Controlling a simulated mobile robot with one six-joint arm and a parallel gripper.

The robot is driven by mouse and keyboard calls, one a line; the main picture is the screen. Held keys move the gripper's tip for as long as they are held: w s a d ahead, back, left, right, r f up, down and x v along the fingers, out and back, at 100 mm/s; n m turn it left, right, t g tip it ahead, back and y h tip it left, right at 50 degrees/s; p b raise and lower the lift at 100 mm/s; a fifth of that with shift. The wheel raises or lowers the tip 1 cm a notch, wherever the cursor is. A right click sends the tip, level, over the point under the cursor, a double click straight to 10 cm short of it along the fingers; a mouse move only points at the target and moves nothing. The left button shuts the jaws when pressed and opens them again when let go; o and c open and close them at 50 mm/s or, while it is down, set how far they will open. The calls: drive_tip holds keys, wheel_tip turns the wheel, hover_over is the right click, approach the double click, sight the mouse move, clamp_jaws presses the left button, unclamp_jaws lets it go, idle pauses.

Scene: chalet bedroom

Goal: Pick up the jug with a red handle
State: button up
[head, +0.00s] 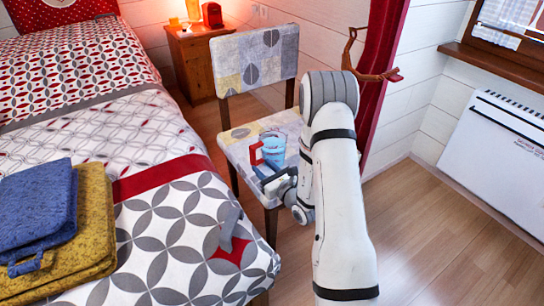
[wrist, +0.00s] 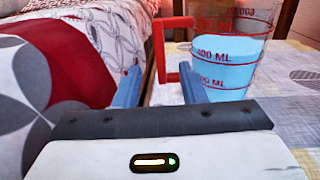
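A clear measuring jug (head: 273,147) with blue contents and a red handle (head: 256,153) stands upright on the chair seat (head: 240,137). In the wrist view the jug (wrist: 235,55) shows red measuring marks, and its red handle (wrist: 158,45) points left. My gripper (head: 268,176) is low in front of the jug in the head view. In the wrist view its two blue fingers (wrist: 160,82) are apart, with the handle's upright bar appearing between them. The right finger overlaps the jug's lower left edge in the picture. I cannot tell whether either finger touches it.
The chair's backrest (head: 255,60) rises behind the jug. A bed (head: 165,220) with folded blue (head: 38,212) and yellow (head: 95,225) cloths is close on the left. A wooden nightstand (head: 196,62) is at the back. A white heater (head: 490,150) is at right; wooden floor is clear before it.

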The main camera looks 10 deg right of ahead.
sight(255, 158)
drive_tip(key=x, duration=0.2)
drive_tip(key=b+x, duration=0.1)
drive_tip(key=x, duration=0.1)
drive_tip(key=b+x, duration=0.1)
drive_tip(key=x, duration=0.2)
drive_tip(key=shift+w+d+r, duration=0.1)
drive_tip(key=shift+w+r, duration=0.05)
drive_tip(key=shift+r, duration=0.1)
clamp_jaws()
idle(1.1)
